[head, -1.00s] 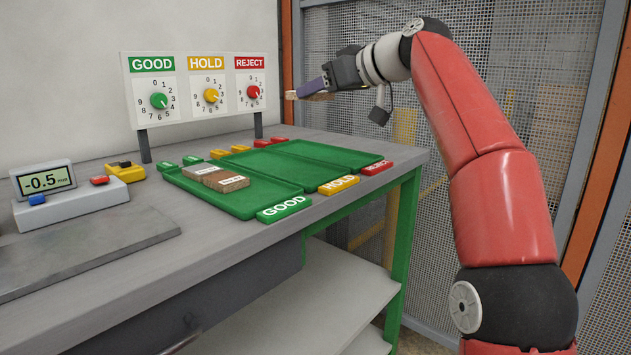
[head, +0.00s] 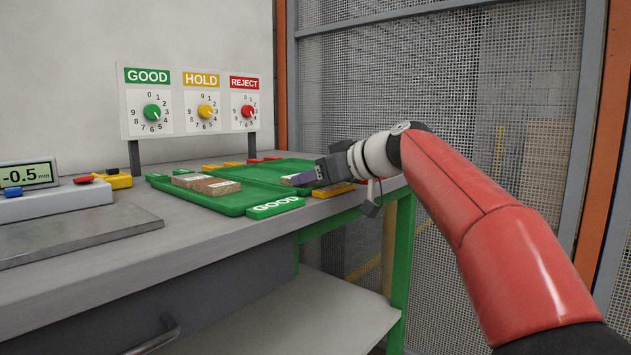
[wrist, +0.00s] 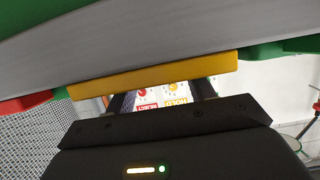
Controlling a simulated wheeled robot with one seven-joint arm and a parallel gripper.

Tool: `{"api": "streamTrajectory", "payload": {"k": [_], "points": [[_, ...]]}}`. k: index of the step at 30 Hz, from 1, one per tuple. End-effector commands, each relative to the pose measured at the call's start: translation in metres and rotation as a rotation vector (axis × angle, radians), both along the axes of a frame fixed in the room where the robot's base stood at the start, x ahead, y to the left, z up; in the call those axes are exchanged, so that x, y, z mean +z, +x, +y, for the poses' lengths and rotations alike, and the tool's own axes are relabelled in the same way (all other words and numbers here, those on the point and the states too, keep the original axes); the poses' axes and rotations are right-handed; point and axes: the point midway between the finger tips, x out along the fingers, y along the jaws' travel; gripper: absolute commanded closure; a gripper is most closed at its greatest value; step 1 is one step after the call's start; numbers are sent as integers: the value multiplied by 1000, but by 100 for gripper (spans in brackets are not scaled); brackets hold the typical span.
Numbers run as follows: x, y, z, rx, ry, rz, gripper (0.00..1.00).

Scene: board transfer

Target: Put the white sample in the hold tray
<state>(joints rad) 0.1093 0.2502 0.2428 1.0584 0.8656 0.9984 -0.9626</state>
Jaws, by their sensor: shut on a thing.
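My gripper (head: 302,179) is shut on a small pale block, the white sample (head: 287,180), at its tip in the head view. It is low over the front part of the hold tray (head: 245,174), the green middle tray behind the yellow HOLD label (head: 334,190). I cannot tell whether the block touches the tray. In the wrist view the fingers (wrist: 163,99) show partly behind a yellow bar (wrist: 155,75), and the block cannot be made out.
The good tray (head: 228,209) at the left holds two brown blocks (head: 217,187) with white labels. A dial board (head: 191,103) stands behind the trays. A gauge (head: 28,175) reading -0.5 is at the far left. A mesh fence (head: 430,80) is beyond the table.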

Motion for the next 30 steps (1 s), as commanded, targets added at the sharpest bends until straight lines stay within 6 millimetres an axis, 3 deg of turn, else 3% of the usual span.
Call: {"api": "streamTrajectory", "payload": {"k": [7, 8, 13, 23, 30], "points": [[-2, 0, 0, 0, -1, -1, 72], [-2, 0, 0, 0, -1, -1, 45], [-1, 0, 0, 0, -1, -1, 24], [3, 0, 0, 0, -1, -1, 24], [15, -22, -31, -6, -2, -4, 24]]}}
